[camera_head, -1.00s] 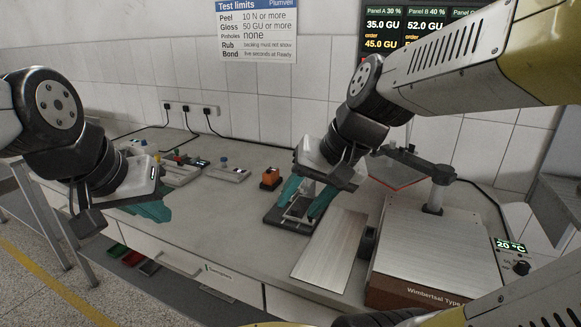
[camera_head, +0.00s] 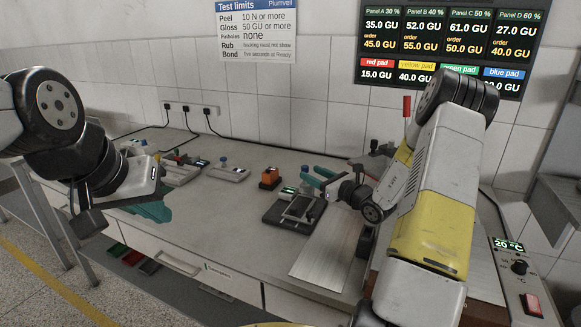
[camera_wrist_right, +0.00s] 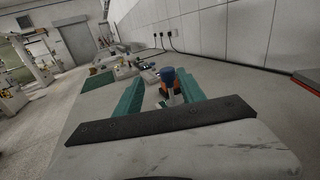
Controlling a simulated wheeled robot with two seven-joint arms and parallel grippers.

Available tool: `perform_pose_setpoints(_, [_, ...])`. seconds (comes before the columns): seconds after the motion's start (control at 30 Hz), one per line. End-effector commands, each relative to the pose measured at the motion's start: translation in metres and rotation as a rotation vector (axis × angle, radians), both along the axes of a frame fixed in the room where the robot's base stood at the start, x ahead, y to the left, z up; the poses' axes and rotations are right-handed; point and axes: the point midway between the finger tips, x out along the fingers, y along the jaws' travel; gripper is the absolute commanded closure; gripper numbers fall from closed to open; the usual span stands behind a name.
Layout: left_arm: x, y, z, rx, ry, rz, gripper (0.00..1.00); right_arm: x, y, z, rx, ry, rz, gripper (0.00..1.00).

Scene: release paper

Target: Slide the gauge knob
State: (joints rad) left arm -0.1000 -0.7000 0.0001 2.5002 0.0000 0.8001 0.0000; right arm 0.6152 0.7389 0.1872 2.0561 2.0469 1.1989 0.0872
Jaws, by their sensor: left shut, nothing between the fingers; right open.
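A black-based device (camera_head: 293,212) with a metal frame and small lit display stands at the middle of the bench. A small orange block (camera_head: 269,178) stands just behind it to the left. I cannot tell for sure which part is the gauge knob. My right gripper (camera_head: 308,179) is open, pointing left, low above the device's right rear side. In the right wrist view a blue knob (camera_wrist_right: 168,76) and an orange part (camera_wrist_right: 171,89) show between the teal fingers, apparently beyond them, not gripped. My left gripper (camera_head: 153,211) is shut and empty over the bench's left front edge.
A flat metal panel (camera_head: 328,250) lies right of the device, partly behind my right arm. A grey fixture with a blue knob (camera_head: 228,171) and other small fixtures (camera_head: 181,172) stand at the left rear. Bare bench (camera_head: 225,210) lies between.

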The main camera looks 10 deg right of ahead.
Motion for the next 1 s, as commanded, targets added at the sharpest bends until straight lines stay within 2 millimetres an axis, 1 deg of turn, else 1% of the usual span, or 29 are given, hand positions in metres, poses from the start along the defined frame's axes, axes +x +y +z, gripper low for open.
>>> perform_pose_setpoints(0.07, [0.0, 0.0, 0.0, 0.0, -0.001, 0.0, 1.0, 0.004, -0.008, -0.006, 0.023, 0.008, -0.029, 0.53])
perform_pose_setpoints(0.17, [0.0, 0.0, 0.0, 0.0, 0.001, 0.0, 1.0, 0.01, -0.008, -0.008, 0.03, 0.01, -0.04, 0.53])
perform_pose_setpoints(0.27, [0.0, 0.0, 0.0, 0.0, -0.001, 0.0, 1.0, 0.022, -0.001, -0.008, 0.029, 0.009, -0.038, 0.53])
perform_pose_setpoints(0.5, [0.0, 0.0, 0.0, 0.0, 0.0, 0.0, 1.0, 0.055, 0.019, -0.008, 0.029, 0.01, -0.037, 0.53])
perform_pose_setpoints(0.6, [0.0, 0.0, 0.0, 0.0, 0.0, 0.0, 1.0, 0.065, 0.024, -0.008, 0.027, 0.009, -0.036, 0.53])
perform_pose_setpoints(0.73, [0.0, 0.0, 0.0, 0.0, 0.0, 0.0, 1.0, 0.071, 0.027, -0.008, 0.026, 0.01, -0.037, 0.53])
perform_pose_setpoints(0.97, [0.0, 0.0, 0.0, 0.0, 0.0, 0.0, 1.0, 0.072, 0.028, -0.008, 0.027, 0.011, -0.037, 0.53])
perform_pose_setpoints(1.0, [0.0, 0.0, 0.0, 0.0, 0.0, 0.0, 1.0, 0.072, 0.028, -0.008, 0.027, 0.011, -0.037, 0.55])
